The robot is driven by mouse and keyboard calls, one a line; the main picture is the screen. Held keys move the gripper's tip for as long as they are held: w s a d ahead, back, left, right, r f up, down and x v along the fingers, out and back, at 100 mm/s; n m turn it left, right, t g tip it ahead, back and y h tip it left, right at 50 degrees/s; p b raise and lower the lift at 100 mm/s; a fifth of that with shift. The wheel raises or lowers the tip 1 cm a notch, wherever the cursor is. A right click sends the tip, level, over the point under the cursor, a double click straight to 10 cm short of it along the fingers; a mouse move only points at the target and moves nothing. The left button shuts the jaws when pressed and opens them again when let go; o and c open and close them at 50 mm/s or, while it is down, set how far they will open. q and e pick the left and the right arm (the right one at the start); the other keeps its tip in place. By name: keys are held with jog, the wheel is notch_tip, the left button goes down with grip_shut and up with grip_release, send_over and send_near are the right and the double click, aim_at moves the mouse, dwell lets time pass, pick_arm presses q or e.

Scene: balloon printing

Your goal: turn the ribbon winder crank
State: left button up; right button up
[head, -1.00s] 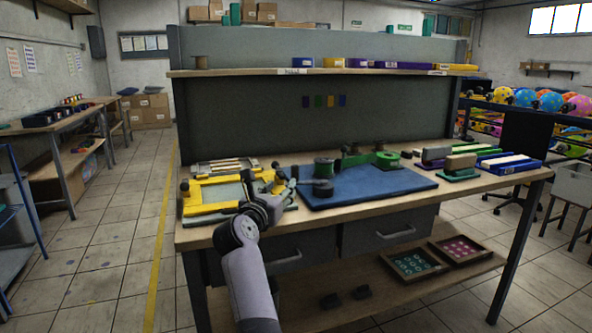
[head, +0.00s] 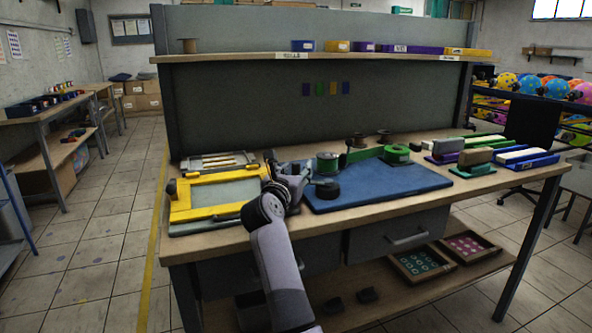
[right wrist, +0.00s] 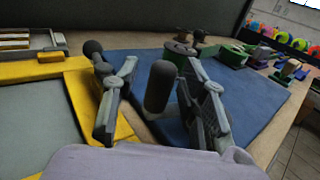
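My left gripper is not in view.
A yellow frame (head: 184,200) lies left of my right gripper. Stamp-like blocks (head: 475,157) stand at the right. The mat's front right is clear. A shelf (head: 390,55) runs above the bench.

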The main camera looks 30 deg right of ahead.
jog(key=shift+c, duration=0.2)
grip_shut()
dwell(0.6)
